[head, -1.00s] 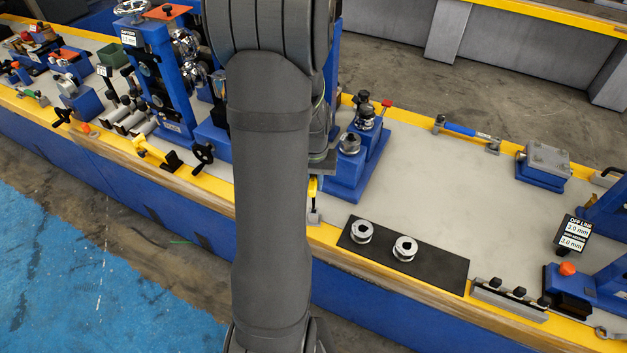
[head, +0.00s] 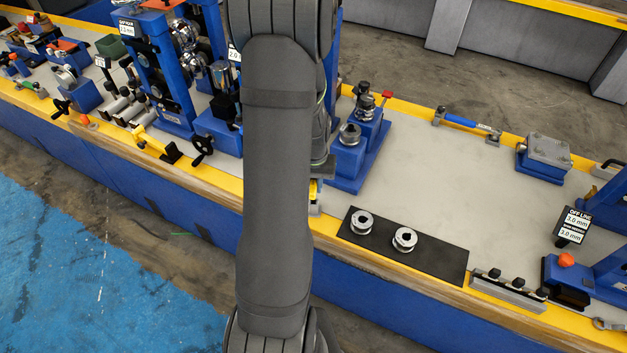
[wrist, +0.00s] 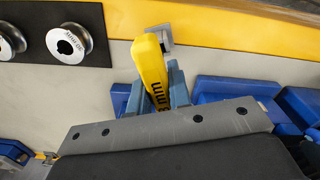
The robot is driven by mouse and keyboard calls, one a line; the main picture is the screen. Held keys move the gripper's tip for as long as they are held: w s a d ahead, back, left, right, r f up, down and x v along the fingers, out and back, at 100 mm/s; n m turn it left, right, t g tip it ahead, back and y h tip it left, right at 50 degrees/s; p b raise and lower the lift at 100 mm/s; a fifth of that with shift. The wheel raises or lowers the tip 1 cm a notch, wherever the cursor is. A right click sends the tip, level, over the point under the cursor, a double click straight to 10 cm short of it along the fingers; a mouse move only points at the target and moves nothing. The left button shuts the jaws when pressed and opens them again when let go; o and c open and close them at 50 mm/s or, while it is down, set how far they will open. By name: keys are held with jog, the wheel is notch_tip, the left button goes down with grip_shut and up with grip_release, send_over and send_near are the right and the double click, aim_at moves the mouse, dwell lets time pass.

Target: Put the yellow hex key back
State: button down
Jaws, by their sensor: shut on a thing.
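The yellow hex key (wrist: 152,66) has a thick yellow handle with dark lettering ending in "mm". My gripper (wrist: 160,95) is shut on this handle, with its blue-grey fingers on both sides. In the head view a small yellow part of the key (head: 313,191) shows beside my arm, below my gripper. A small grey holder block (wrist: 158,35) sits at the yellow bench edge and also shows in the head view (head: 315,209). The key is right over or at this block. Its lower end is hidden, so I cannot tell whether it is in the block.
A black mat (head: 430,256) with two metal rollers (head: 404,239) lies to the right of the block. A blue fixture (head: 352,160) stands close behind. A black hand crank (head: 202,149) is to the left.

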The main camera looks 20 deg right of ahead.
jog(key=shift+f, duration=0.3)
jog(key=shift+c, duration=2.2)
grip_release()
jog(key=shift+r, duration=0.15)
jog(key=shift+r, duration=4.9)
notch_tip(320, 180, up, 17)
jog(key=shift+r, duration=0.2)
notch_tip(320, 180, down, 18)
jog(key=shift+r, duration=0.1)
